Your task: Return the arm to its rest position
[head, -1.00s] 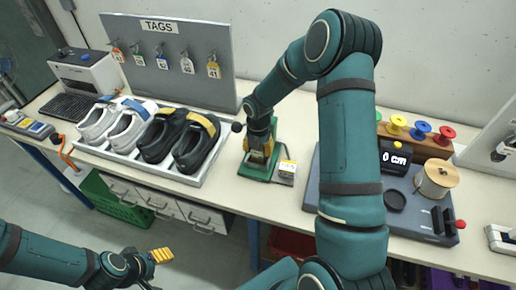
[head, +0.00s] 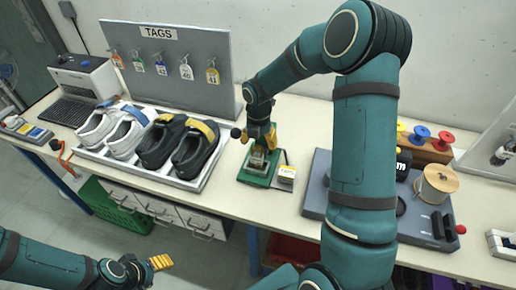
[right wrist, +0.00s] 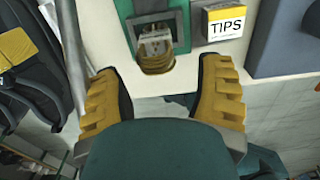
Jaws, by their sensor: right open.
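My right gripper (head: 260,136) is at the end of the teal right arm, above a green-based device (head: 256,180) on the bench. In the right wrist view its two yellow ribbed fingers (right wrist: 162,78) are spread wide with nothing between them. The device (right wrist: 183,28) with its coiled brown part is just beyond the fingertips. My left gripper (head: 160,263) hangs low at the bottom left, in front of the bench. Its yellow fingers show from the side, so their opening is unclear, and nothing shows in them.
A tray (head: 190,184) with white and black shoes stands left of the device. A TIPS box (head: 286,174) sits right beside it. A dark-grey station (head: 318,190) with spools stands at the right, partly behind my arm. A TAGS board (head: 205,90) stands behind the shoes.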

